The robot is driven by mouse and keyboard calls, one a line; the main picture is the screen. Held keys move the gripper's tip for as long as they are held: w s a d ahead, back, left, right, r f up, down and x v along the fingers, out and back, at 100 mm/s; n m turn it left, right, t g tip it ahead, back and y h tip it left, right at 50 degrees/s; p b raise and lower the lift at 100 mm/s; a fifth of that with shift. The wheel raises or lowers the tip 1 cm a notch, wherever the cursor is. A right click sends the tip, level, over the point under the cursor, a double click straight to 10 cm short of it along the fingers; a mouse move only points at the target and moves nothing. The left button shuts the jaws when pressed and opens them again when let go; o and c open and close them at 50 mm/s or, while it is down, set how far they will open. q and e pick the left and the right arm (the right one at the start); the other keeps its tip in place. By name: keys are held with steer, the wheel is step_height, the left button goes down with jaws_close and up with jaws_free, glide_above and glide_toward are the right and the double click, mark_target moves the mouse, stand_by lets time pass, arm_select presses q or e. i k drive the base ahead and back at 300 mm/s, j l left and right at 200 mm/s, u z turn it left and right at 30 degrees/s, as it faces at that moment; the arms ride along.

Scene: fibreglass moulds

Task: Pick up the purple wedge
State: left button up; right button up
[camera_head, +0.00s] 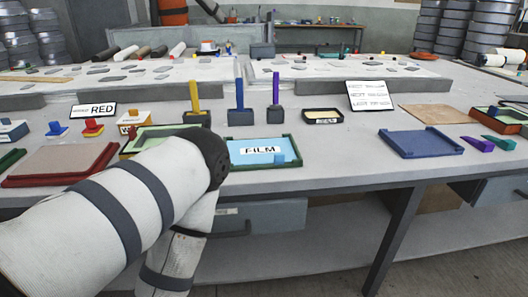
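The purple wedge (478,144) lies on the grey table at the right, near the front edge. A teal wedge (499,142) lies close beside it on the right. My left arm comes in from the left and bends down in front of the table. Its gripper is out of view. My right arm and gripper do not show.
A blue tray (421,143) lies left of the wedge, and an orange-rimmed box (498,121) stands behind it. A brown sheet (438,113) lies behind the blue tray. A FILM tray (262,151) sits mid-table. Bare tabletop lies between the two trays.

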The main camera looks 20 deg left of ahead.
mark_target(484, 146)
steer(key=u, duration=1.55)
steer(key=z, duration=2.2)
steer(key=i+l+u, duration=0.2)
steer(key=i+l, duration=0.2)
steer(key=i+l+u, duration=0.2)
steer(key=i+l, duration=0.15)
steer(key=i+l+u, duration=0.2)
steer(key=l, duration=0.4)
steer(key=i, duration=0.1)
